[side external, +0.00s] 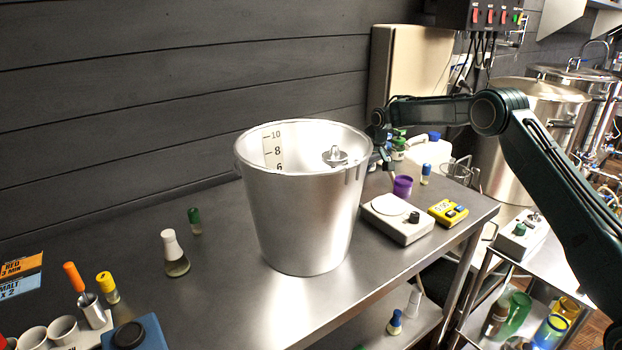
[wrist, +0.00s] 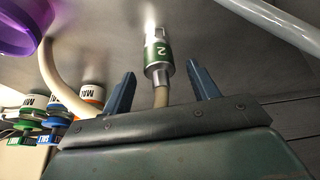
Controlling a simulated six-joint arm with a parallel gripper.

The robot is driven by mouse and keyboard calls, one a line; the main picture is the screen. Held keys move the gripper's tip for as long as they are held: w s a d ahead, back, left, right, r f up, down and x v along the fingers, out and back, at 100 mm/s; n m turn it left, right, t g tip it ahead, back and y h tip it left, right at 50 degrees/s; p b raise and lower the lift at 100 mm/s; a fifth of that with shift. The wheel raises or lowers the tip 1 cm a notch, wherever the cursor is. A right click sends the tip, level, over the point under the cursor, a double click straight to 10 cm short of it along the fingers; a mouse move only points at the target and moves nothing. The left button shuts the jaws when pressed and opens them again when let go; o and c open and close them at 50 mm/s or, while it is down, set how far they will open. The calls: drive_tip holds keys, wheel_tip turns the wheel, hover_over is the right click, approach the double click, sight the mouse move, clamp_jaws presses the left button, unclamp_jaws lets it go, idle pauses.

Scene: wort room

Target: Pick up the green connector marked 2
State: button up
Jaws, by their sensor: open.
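The green connector marked 2 (wrist: 158,52) shows in the wrist view, with a green band, a white "2", a metal collar and a pale hose running from its near end. My gripper (wrist: 161,70) is open; its two blue fingers stand left and right of the connector and hose, with visible gaps on both sides. I cannot tell the height between the fingers and connector. In the side view my gripper (side external: 381,158) is behind the big bucket's right rim, and I cannot make out the connector there.
A big metal bucket (side external: 300,225) stands mid-bench. A purple cup (side external: 402,187), a scale (side external: 397,222) and a yellow meter (side external: 448,212) stand to its right. In the wrist view, several labelled jars (wrist: 60,103) and another pale hose (wrist: 60,75) are at left.

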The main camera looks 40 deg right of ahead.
drive_tip(key=shift+x, duration=1)
drive_tip(key=c, duration=1.2)
drive_tip(key=shift+o, duration=0.2)
drive_tip(key=shift+r, duration=0.15)
drive_tip(key=shift+r, duration=4.95)
